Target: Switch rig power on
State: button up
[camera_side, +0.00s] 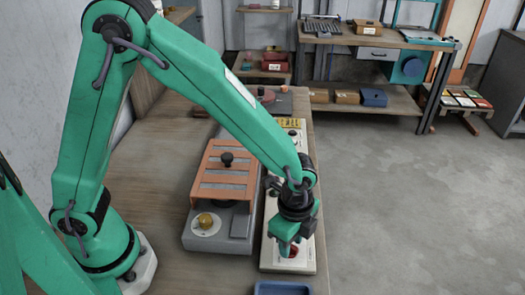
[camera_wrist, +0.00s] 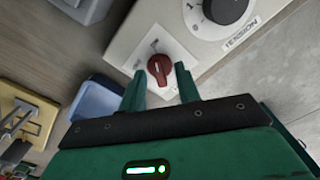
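A red rotary knob (camera_wrist: 159,66) sits on a pale control panel (camera_wrist: 205,58), with small labels beside it that are too small to read. In the side view the red knob (camera_side: 293,251) shows partly behind my fingers, near the front end of the panel (camera_side: 292,267). My gripper (camera_wrist: 160,80) is open, with one finger on each side of the knob and visible gaps. In the side view my gripper (camera_side: 288,246) points down over the knob. I cannot tell how far the fingertips reach down beside it.
A blue tray (camera_side: 283,288) lies just in front of the panel.

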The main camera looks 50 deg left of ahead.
jog(key=shift+r, duration=0.1)
jog(key=shift+r, duration=3.8)
jog(key=shift+a+r, duration=0.3)
jog(key=s+a+r+n+t, duration=0.2)
jog(key=s+a+r+n, duration=0.3)
jog(key=a+n, duration=0.3)
jog(key=s+a+r+n+t, duration=0.3)
jog(key=s+a+r+n, duration=0.2)
jog(key=a, duration=0.8)
jog(key=shift+r+n+t, duration=0.3)
jog(key=shift+r+n, duration=1.2)
jog(key=shift+n, duration=0.1)
